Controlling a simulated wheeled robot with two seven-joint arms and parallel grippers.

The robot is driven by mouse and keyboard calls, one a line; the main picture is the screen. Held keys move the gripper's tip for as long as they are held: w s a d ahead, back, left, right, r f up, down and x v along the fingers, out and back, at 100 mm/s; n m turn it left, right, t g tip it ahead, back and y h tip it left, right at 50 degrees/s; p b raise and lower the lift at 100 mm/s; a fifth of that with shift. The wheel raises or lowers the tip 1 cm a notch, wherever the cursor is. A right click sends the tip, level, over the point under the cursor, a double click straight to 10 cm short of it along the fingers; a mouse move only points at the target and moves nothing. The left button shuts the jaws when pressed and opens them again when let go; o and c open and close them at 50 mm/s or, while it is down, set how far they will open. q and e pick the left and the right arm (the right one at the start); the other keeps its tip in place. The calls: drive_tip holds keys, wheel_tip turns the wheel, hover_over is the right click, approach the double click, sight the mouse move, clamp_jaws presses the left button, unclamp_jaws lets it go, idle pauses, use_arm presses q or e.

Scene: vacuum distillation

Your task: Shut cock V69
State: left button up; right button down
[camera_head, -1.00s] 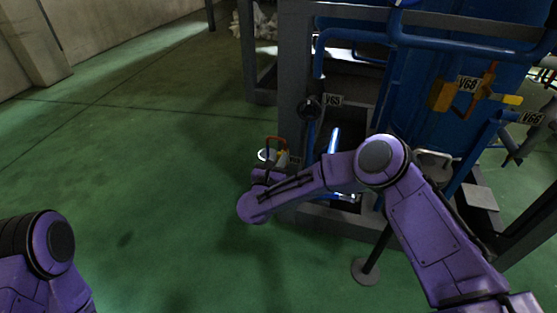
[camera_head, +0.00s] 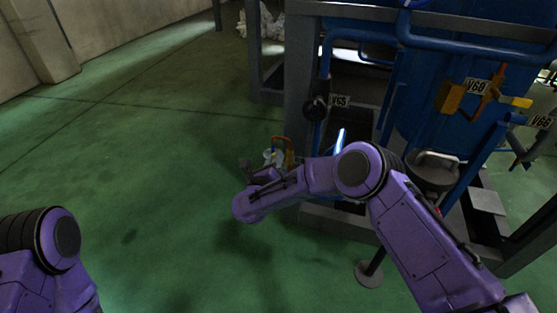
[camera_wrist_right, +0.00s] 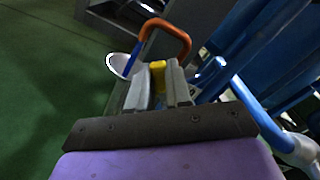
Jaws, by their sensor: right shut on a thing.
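In the right wrist view a small yellow piece (camera_wrist_right: 157,72), seemingly the handle of cock V69, sits between the grey fingers of my right gripper (camera_wrist_right: 158,80). The gripper is shut on it. The fingers hide most of the piece, so its angle cannot be told. No V69 tag can be read. In the head view my right gripper (camera_head: 257,172) is low, at the left front corner of the blue rig's frame, partly hidden by its own wrist. My left gripper is out of view; only part of that arm shows at lower left.
An orange curved handle (camera_wrist_right: 165,32) rises just beyond the fingers, with a white container (camera_wrist_right: 119,65) to its left. Blue pipes (camera_wrist_right: 262,45) stand close on the right. Tag V65 (camera_head: 340,101) and V68 (camera_head: 477,86) are higher up. Green floor (camera_head: 150,170) is clear at left.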

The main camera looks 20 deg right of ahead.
drive_tip(key=shift+w+a+f+n+b, duration=0.2)
drive_tip(key=shift+f+n, duration=0.4)
drive_tip(key=shift+n, duration=1.05)
drive_tip(key=shift+w+a+f+n, duration=0.1)
drive_tip(key=shift+a+f+n, duration=0.35)
drive_tip(key=shift+n, duration=1.25)
drive_tip(key=shift+w+a+f+n+b, duration=0.1)
drive_tip(key=shift+f+n, duration=0.65)
drive_tip(key=shift+n, duration=0.9)
drive_tip(key=c, duration=1)
unclamp_jaws()
drive_tip(key=shift+c, duration=0.2)
